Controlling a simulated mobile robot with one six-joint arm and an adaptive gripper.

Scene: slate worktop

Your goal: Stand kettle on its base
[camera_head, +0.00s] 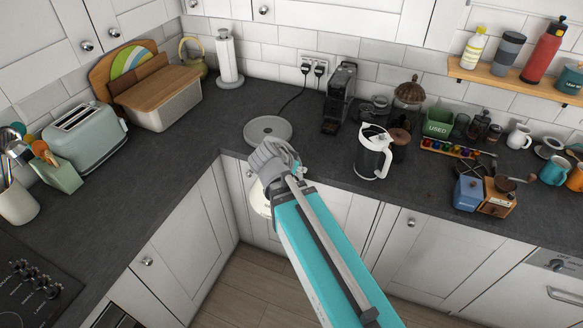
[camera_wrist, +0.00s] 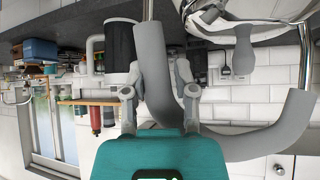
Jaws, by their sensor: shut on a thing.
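My gripper (camera_head: 274,168) is shut on the grey handle of the kettle (camera_wrist: 153,75). In the wrist view the thick curved handle runs between my two fingers, with bright metal rods at its ends. In the head view a cream part of the kettle (camera_head: 260,200) shows below my gripper, in front of the cabinets; most of the body is hidden behind my gripper and arm. The round grey base (camera_head: 268,130) lies flat and empty on the worktop, just behind my gripper. The kettle appears apart from it, at the worktop's front inner corner.
A white and black jug (camera_head: 373,152) stands to the right of the base. A black coffee machine (camera_head: 339,98) stands behind it. A toaster (camera_head: 84,137) and a bread bin (camera_head: 160,98) stand left. The slate worktop (camera_head: 215,125) around the base is mostly clear.

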